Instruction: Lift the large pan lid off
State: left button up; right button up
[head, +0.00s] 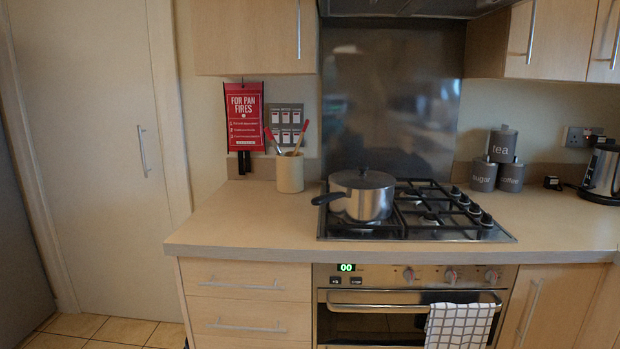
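A silver pan (369,206) stands on the left side of the gas hob (478,232), with its dark handle (328,198) pointing left toward the counter. A lid (362,180) with a small dark knob on top sits on the pan and covers its opening. Neither of my grippers shows in the head view. The inside of the pan is hidden by the lid.
A utensil pot (290,173) stands behind and left of the pan. Grey canisters (483,175) and a kettle (602,172) stand at the right. The counter (245,222) left of the hob is clear. A checked towel (459,325) hangs on the oven handle.

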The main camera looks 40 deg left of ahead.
aim_at(362, 178)
jog(key=u, duration=1.1)
jog(key=i, duration=0.9)
jog(key=u, duration=0.75)
